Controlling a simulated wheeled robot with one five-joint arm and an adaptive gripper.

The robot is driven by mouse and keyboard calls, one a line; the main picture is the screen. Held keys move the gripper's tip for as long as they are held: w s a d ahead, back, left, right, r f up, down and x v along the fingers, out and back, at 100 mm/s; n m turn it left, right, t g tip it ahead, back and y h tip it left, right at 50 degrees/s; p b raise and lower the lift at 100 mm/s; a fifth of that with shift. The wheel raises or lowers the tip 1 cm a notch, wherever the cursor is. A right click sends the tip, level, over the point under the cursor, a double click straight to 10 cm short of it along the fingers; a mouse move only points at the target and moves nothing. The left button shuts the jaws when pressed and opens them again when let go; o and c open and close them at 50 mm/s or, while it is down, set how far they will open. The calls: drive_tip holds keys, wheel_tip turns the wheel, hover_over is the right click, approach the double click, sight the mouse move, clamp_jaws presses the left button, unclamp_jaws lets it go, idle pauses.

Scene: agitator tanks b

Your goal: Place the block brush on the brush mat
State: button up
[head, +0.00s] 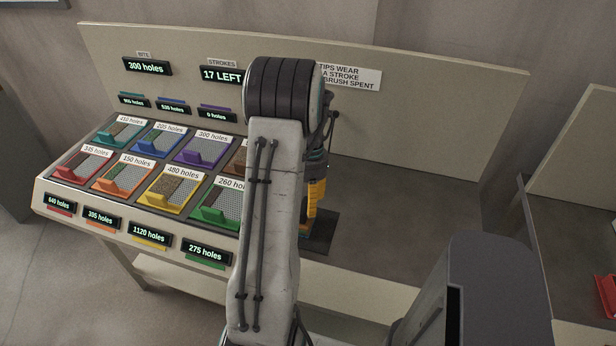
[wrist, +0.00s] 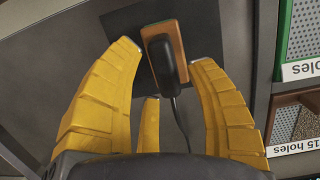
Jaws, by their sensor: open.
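The block brush (wrist: 178,30), a brown wooden block with a black handle, appears in the wrist view at upper middle, over the dark brush mat (wrist: 128,22). It seems to lie on the mat, though its contact is hard to see. My gripper (wrist: 165,58) is open, its yellow fingers spread to either side of the brush's near end, with none visibly gripping it. In the head view, my gripper (head: 313,208) points down over the mat (head: 322,241), partly hidden by my arm. The brush is hidden there.
Left of the mat stands a sloped rack (head: 75,162) of coloured mesh trays with hole-count labels. Displays on the back panel (head: 430,120) read "300 holes" and "17 LEFT". Bare tabletop (head: 390,210) lies right of the mat. A red object (head: 607,295) sits at the far right.

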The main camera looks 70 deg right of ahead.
drive_tip(key=r, duration=0.2)
drive_tip(key=d+r+b, duration=0.1)
drive_tip(key=r, duration=0.2)
drive_tip(key=r+b, duration=0.1)
drive_tip(key=r, duration=0.2)
drive_tip(key=shift+w+d+r, duration=0.15)
drive_tip(key=shift+d+r, duration=0.05)
drive_tip(key=shift+w+r, duration=0.15)
drive_tip(key=shift+r, duration=0.15)
drive_tip(key=w+a+r+n+t+h, duration=0.1)
drive_tip(key=w+a+r+n, duration=0.3)
drive_tip(key=w+a, duration=0.5)
drive_tip(key=w+a+r+n+h, duration=0.15)
drive_tip(key=w+a+n, duration=0.45)
drive_tip(key=a, duration=0.6)
drive_tip(key=s+a+f+n+t, duration=0.1)
drive_tip(key=a+n, duration=0.3)
drive_tip(key=a, duration=0.5)
drive_tip(key=s+a+n+t, duration=0.2)
drive_tip(key=a+n, duration=0.2)
drive_tip(key=a, duration=0.6)
drive_tip(key=shift+s+f+y, duration=0.35)
drive_tip(key=shift+f, duration=0.05)
drive_tip(key=shift+d, duration=0.15)
